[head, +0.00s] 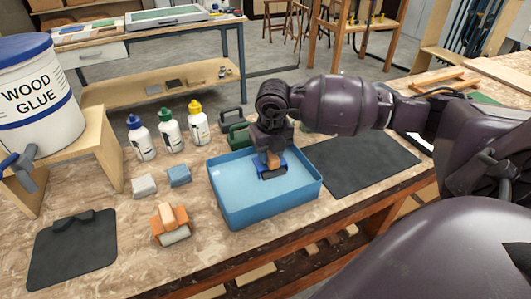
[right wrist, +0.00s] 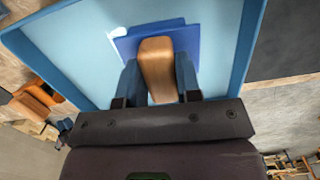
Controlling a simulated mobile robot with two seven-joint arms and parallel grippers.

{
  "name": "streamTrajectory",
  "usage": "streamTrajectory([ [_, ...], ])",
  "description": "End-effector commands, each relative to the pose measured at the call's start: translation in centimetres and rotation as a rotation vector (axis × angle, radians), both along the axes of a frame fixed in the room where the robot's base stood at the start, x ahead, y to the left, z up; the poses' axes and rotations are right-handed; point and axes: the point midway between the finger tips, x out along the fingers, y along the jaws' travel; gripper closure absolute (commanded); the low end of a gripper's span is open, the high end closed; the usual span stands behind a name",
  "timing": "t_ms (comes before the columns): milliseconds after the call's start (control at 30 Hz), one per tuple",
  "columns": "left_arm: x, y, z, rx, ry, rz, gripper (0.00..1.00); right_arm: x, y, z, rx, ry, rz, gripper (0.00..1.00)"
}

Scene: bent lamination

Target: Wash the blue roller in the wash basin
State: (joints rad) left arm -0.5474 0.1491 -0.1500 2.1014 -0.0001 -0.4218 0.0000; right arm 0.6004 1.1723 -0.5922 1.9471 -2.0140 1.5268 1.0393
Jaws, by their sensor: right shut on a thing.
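The blue wash basin (head: 240,209) stands on the workbench in the middle of the head view; its wall also shows in the right wrist view (right wrist: 247,45). My right gripper (head: 272,160) points down inside the basin. In the right wrist view the gripper (right wrist: 160,85) is shut on the wooden handle of the blue roller (right wrist: 178,32), one finger on each side. The roller's blue part lies beyond the handle, over the light blue basin floor. I cannot tell whether it touches the floor. My left gripper is not in view.
Left of the basin are an orange-and-wood roller (head: 170,224), a grey block (head: 144,185) and a blue block (head: 179,175). Several glue bottles (head: 168,130) stand behind. Dark mats (head: 360,162) lie right and far left (head: 72,252). A wood glue bucket (head: 36,95) stands left.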

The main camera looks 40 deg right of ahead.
Motion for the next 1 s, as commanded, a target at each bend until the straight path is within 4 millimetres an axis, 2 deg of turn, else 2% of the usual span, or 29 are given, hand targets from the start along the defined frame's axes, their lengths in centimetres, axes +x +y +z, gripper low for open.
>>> streamTrajectory([
  [367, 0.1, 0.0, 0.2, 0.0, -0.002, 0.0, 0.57, 0.1, 0.1, 0.3, 0.0, -0.002, 0.0, 0.87],
  [1000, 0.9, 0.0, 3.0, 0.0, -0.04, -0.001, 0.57, 0.4, 1.8, 4.0, 0.001, -0.002, 0.0, 0.87],
])
